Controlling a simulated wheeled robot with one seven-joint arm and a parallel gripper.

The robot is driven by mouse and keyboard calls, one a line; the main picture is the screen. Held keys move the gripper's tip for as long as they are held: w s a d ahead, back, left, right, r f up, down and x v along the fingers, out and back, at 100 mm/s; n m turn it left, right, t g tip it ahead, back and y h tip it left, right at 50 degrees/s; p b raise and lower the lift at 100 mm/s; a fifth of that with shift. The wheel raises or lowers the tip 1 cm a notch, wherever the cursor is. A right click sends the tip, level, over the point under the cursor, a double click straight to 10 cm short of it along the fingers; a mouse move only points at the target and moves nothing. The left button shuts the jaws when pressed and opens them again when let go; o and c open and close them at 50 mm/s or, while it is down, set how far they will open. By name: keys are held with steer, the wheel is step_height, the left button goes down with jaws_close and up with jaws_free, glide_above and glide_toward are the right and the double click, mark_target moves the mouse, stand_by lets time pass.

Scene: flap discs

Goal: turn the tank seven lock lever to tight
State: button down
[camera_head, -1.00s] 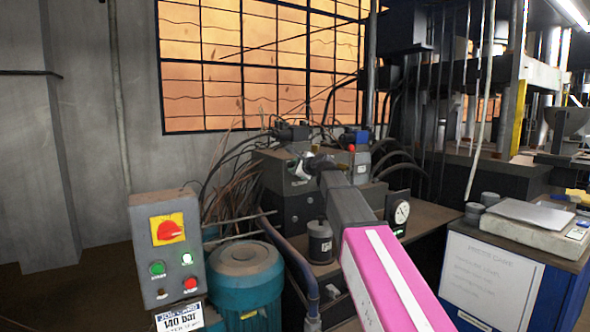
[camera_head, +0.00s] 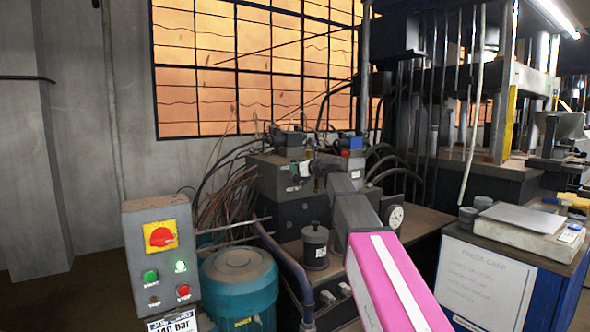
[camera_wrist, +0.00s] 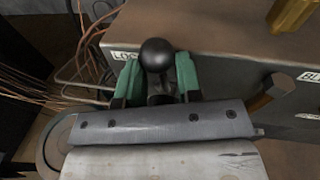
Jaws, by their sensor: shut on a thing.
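The lock lever ends in a round black knob (camera_wrist: 157,54), with a dark shaft partly visible below it. In the wrist view my gripper (camera_wrist: 157,85) has its green fingers on either side of this knob and is shut on the lever. A white label with the visible letters "LOC" (camera_wrist: 124,56) is on the block's edge beside the left finger. My arm covers part of that block, and the lever's angle is hard to tell there.
A control box (camera_head: 160,262), teal motor (camera_head: 240,285), black canister (camera_head: 315,245) and pressure gauge (camera_head: 394,217) surround the block. Loose cables hang at its left.

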steer(key=shift+w+d+m, duration=0.2)
steer(key=shift+d+m, duration=0.15)
steer(key=shift+m, duration=0.45)
steer(key=c, duration=0.8)
jaws_free()
steer(key=v, duration=1)
steer(key=shift+s+d+f, duration=0.15)
steer(key=shift+s+d, duration=0.15)
steer(key=shift+d, duration=0.05)
